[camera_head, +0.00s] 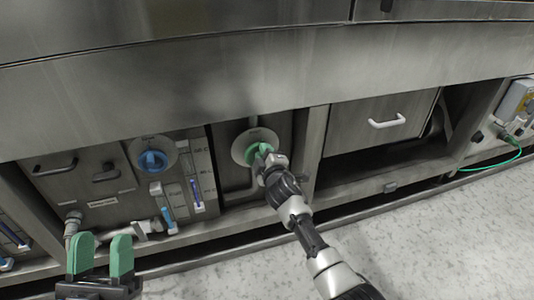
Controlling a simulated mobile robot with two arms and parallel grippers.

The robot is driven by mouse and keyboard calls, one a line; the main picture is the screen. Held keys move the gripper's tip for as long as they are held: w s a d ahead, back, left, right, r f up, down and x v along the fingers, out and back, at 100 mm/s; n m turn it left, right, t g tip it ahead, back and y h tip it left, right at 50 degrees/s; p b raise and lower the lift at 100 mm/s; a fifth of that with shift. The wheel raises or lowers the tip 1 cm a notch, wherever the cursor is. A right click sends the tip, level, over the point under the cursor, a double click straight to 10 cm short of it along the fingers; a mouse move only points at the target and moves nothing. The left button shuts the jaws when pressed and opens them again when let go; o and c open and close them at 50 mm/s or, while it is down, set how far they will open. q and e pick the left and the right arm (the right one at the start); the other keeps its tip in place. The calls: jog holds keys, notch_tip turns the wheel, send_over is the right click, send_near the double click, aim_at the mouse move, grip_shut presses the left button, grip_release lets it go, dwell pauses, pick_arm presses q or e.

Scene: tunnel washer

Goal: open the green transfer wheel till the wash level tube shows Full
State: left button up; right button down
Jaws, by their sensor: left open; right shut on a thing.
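The green transfer wheel (250,147) sits on a round pale plate in the lower panel of the washer, centre of the head view. My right gripper (265,158) is shut on the green wheel, and its wrist hides part of the wheel's lower right. My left gripper (100,258) is open and empty at the lower left, with green fingers pointing up, apart from the panel. Two level tubes with blue parts stand left of the wheel: one tube (196,193) and a lower one (168,213). Their markings are too small to read.
A blue wheel (153,161) is on the panel to the left. A drawer front with a white handle (386,121) is to the right. Pipe fittings (140,229) stick out near my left gripper. A green hose (497,164) hangs at far right. The pale floor (420,240) is clear.

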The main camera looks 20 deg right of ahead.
jog(key=shift+a+r+n, duration=0.1)
jog(key=shift+a+n, duration=0.4)
jog(key=shift+n, duration=0.7)
pick_arm(q)
jog(key=shift+s, duration=0.1)
pick_arm(e)
jog(key=shift+a, duration=0.1)
jog(key=c, duration=1)
grip_release()
pick_arm(q)
jog(key=shift+a, duration=0.1)
pick_arm(e)
jog(key=shift+o, duration=0.2)
pick_arm(q)
jog(key=shift+r, duration=0.1)
pick_arm(e)
jog(key=shift+s, duration=0.1)
pick_arm(q)
jog(key=w+f+g+y+p, duration=0.2)
jog(key=w+f+g+p, duration=0.1)
jog(key=f+g, duration=0.5)
jog(key=shift+a+f+g+y, duration=0.3)
jog(key=shift+a+f+y, duration=0.1)
jog(key=shift+f, duration=0.05)
pick_arm(e)
jog(key=s, duration=1)
jog(key=shift+s+d, duration=0.25)
jog(key=shift+s, duration=0.1)
